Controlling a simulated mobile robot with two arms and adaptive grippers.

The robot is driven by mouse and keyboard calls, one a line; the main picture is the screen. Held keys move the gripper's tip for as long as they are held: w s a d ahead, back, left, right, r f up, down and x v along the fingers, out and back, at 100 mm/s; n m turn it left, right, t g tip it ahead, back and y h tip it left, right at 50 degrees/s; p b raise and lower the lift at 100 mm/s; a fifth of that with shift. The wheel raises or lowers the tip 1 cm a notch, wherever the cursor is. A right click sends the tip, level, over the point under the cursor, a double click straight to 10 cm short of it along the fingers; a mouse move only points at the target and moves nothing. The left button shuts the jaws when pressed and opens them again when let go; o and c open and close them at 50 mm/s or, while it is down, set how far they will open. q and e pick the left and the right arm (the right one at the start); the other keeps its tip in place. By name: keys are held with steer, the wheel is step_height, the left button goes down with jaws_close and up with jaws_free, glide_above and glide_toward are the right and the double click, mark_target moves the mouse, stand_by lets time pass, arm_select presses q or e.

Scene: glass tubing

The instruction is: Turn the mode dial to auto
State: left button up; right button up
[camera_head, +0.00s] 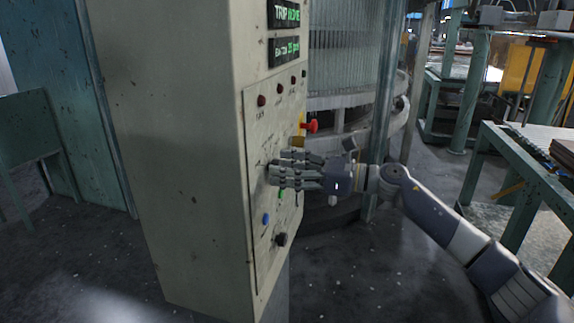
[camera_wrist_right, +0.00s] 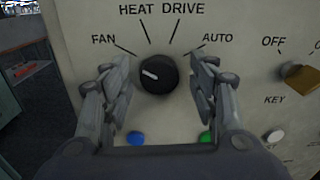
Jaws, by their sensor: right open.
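The mode dial (camera_wrist_right: 158,74) is a round black knob with a white mark, on the pale panel in the right wrist view. Its labels read FAN, HEAT, DRIVE and AUTO from left to right. The white mark points left and slightly up, on the FAN side. My right gripper (camera_wrist_right: 161,76) is open, with one finger on each side of the dial; I cannot tell whether they touch it. My left gripper is not in view.
The control cabinet (camera_head: 185,150) carries a red knob (camera_head: 312,126), a blue button (camera_head: 266,219) and a black knob (camera_head: 281,239). In the wrist view a brass key switch (camera_wrist_right: 301,76) is right of the dial, and a green button (camera_wrist_right: 207,138) is below it.

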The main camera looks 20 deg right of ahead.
steer(key=c, duration=1.1)
steer(key=shift+o, duration=0.2)
steer(key=shift+m, duration=0.4)
steer(key=shift+w+d+f+m+p, duration=0.1)
steer(key=shift+m+p, duration=3.25)
steer(key=shift+m, duration=2.4)
steer(key=shift+f+m+p, duration=0.1)
steer(key=shift+m+p, duration=3.25)
steer(key=shift+m, duration=2.4)
